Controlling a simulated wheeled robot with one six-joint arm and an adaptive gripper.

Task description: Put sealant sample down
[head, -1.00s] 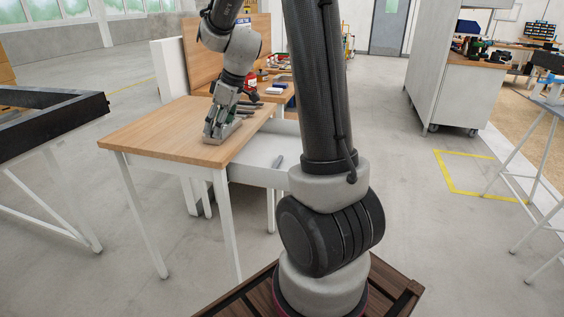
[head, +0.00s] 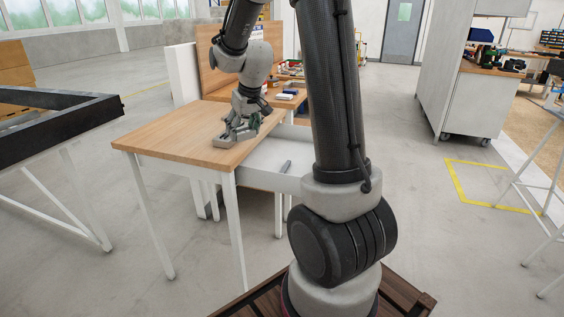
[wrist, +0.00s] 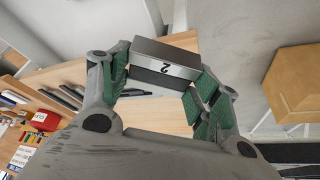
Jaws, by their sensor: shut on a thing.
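In the head view my gripper (head: 236,133) is low over the right part of the wooden tabletop (head: 170,138). The sample is hard to make out there, and I cannot tell whether it touches the top.
A white open drawer (head: 262,168) holding a thin grey item (head: 286,166) juts out right of the table. Behind is a wooden bench with small items. A dark frame (head: 60,125) stands at the left. The tabletop's left part is clear.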

